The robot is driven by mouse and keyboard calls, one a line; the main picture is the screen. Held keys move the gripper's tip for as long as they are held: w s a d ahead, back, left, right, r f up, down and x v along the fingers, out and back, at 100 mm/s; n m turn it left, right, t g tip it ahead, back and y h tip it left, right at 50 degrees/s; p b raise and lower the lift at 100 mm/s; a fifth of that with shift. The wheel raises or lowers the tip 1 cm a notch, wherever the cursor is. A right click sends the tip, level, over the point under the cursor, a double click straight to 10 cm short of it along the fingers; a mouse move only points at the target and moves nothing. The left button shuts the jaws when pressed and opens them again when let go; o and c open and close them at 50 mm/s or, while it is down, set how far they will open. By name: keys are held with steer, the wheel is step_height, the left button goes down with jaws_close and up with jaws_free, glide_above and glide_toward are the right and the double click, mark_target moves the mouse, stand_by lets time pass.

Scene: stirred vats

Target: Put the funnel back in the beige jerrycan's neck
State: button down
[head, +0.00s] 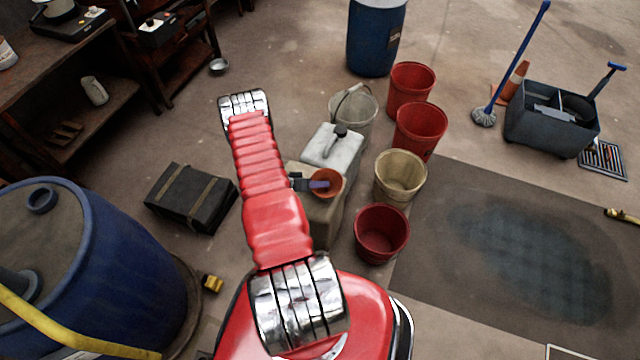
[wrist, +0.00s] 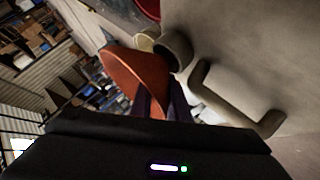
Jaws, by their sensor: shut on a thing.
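The orange funnel (head: 328,181) is held by my gripper (head: 312,184) over the beige jerrycan (head: 327,220). In the wrist view the funnel (wrist: 135,70) sits at the purple fingertips of my gripper (wrist: 160,100), which is shut on it. The wrist view also shows the beige jerrycan (wrist: 260,50), its handle (wrist: 232,100) and its dark round neck (wrist: 174,50). The funnel's rim appears close beside the neck, with the funnel out of it. The spout is hidden, and I cannot tell whether any part touches. In the head view the funnel and gripper hide the neck.
A white jerrycan (head: 333,148) stands just behind the beige one. Red buckets (head: 382,232) and a cream bucket (head: 400,175) stand close on the right. A black case (head: 190,197) lies left, and a blue drum (head: 90,270) stands at lower left.

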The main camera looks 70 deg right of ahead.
steer(key=shift+f, duration=0.15)
steer(key=c, duration=1.6)
jaws_free()
steer(key=shift+w, duration=0.1)
steer(key=v, duration=1.3)
steer(key=shift+w+a+r, duration=0.15)
steer(key=shift+a+r, duration=0.05)
steer(key=shift+a, duration=0.05)
